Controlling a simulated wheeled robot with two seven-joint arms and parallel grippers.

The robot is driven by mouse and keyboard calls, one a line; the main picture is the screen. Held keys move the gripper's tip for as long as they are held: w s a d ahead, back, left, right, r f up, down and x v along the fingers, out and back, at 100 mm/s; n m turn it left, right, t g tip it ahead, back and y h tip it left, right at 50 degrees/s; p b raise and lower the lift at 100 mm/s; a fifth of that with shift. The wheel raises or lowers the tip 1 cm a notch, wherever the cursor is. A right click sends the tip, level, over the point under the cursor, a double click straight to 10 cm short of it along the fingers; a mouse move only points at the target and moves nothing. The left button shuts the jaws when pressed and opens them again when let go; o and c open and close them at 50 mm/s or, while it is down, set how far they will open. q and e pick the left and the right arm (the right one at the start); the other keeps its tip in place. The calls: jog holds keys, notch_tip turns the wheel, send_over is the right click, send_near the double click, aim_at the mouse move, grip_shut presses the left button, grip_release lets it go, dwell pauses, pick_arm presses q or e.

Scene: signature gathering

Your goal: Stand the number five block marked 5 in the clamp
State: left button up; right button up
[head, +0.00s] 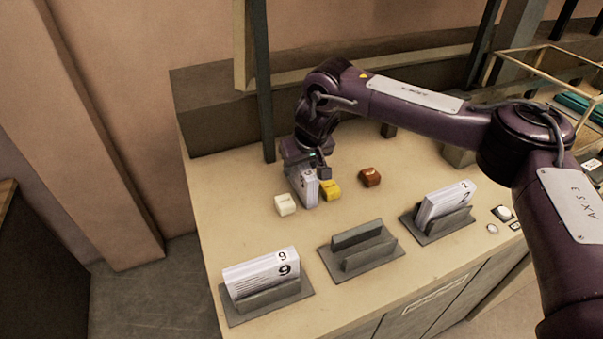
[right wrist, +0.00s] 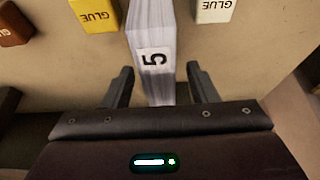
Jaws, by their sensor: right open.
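The number five block (head: 306,190), a white stack of sheets, stands upright on the table at the back. In the right wrist view its 5 label shows on the block (right wrist: 154,58). My right gripper (head: 308,170) is over it from above and hides its upper part. In the right wrist view the open fingers of my gripper (right wrist: 161,72) are on either side of the block, with a gap at each side. The empty grey clamp (head: 362,250) stands at the front middle of the table. My left gripper is not in view.
White (head: 285,204), yellow (head: 331,191) and brown (head: 370,177) glue blocks stand close by the five block. A clamp at left holds the 9 block (head: 262,273); one at right holds the 2 block (head: 444,204). A dark post (head: 262,90) rises behind.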

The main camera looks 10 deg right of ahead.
jog(key=shift+f, duration=0.25)
dwell(0.5)
grip_shut()
dwell(0.4)
